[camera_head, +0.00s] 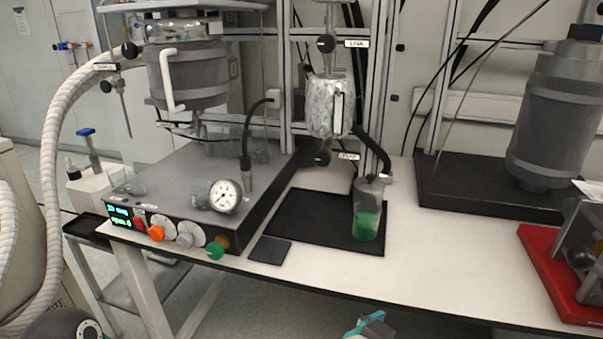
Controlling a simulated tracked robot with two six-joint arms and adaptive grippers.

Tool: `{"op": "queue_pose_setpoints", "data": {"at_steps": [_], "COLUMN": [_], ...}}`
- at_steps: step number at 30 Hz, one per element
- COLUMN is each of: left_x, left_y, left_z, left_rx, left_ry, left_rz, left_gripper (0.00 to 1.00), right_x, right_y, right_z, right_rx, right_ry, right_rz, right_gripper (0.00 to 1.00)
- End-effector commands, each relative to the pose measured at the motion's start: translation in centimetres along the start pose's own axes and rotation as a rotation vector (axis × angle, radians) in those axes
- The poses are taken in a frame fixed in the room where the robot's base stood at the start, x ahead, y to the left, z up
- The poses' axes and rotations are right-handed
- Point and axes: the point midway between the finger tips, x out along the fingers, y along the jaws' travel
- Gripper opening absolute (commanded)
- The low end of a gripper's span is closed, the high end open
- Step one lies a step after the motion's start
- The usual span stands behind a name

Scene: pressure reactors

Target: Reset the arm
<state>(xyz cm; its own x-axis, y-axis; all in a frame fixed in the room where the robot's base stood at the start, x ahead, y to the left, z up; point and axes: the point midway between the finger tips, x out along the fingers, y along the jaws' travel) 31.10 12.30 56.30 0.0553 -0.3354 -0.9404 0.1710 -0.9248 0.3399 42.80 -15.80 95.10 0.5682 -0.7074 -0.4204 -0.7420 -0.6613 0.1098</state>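Neither of my grippers can be made out in the head view. A small teal and grey part (368,325) pokes in at the bottom edge, and I cannot tell what it is. A dark rounded part with a pale bolted ring (65,325) shows at the bottom left corner, cut off by the frame. No gripper fingers are seen touching anything on the bench. A glass vessel with green liquid (367,212) stands upright on a black tray (310,211), below a foil-wrapped vessel (331,105).
A reactor (188,75) hangs above a grey control box with gauge and knobs (185,200). A dark cylinder (555,125) stands on a black base at right. A red-based metal device (552,270) sits at the right edge. The white bench (440,265) is clear at front centre-right.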

Motion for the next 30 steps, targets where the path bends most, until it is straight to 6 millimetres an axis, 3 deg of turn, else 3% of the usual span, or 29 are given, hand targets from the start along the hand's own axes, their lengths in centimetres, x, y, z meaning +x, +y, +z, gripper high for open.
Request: {"op": "queue_pose_setpoints", "data": {"at_steps": [7,11,14,15,17,20,24,27,30], "left_x": [-2.3,-4.0,-5.5,-5.9,-6.5,-7.3,-7.7,-7.6,-7.5], "left_y": [0.8,1.4,2.0,2.1,2.3,2.6,2.8,2.7,2.7], "left_z": [0.1,0.1,0.1,0.1,0.1,0.1,0.1,0.1,0.1], "left_rx": [0.000,0.000,0.000,0.000,0.000,0.000,0.000,0.000,0.000], "left_ry": [-0.001,-0.001,-0.001,-0.001,-0.001,-0.001,-0.001,-0.001,-0.001], "left_rz": [0.000,0.000,0.000,0.000,0.000,0.000,0.000,0.000,0.000], "left_gripper": [0.40,0.40,0.40,0.40,0.40,0.40,0.40,0.40,0.40], "right_x": [7.0,12.7,17.5,18.8,19.8,19.3,14.4,9.7,6.1], "right_y": [2.7,3.7,4.1,4.1,4.0,3.5,2.6,2.0,2.1], "right_z": [0.9,3.0,7.2,9.5,13.1,19.4,27.0,30.3,31.7], "right_rx": [-0.115,-0.218,-0.292,-0.309,-0.326,-0.332,-0.334,-0.359,-0.383], "right_ry": [-0.021,-0.050,-0.130,-0.179,-0.265,-0.441,-0.719,-0.885,-1.013], "right_rz": [0.164,0.161,0.061,0.001,-0.099,-0.278,-0.534,-0.693,-0.786], "right_gripper": [0.91,0.91,0.91,0.91,0.91,0.91,0.91,0.91,0.91]}}
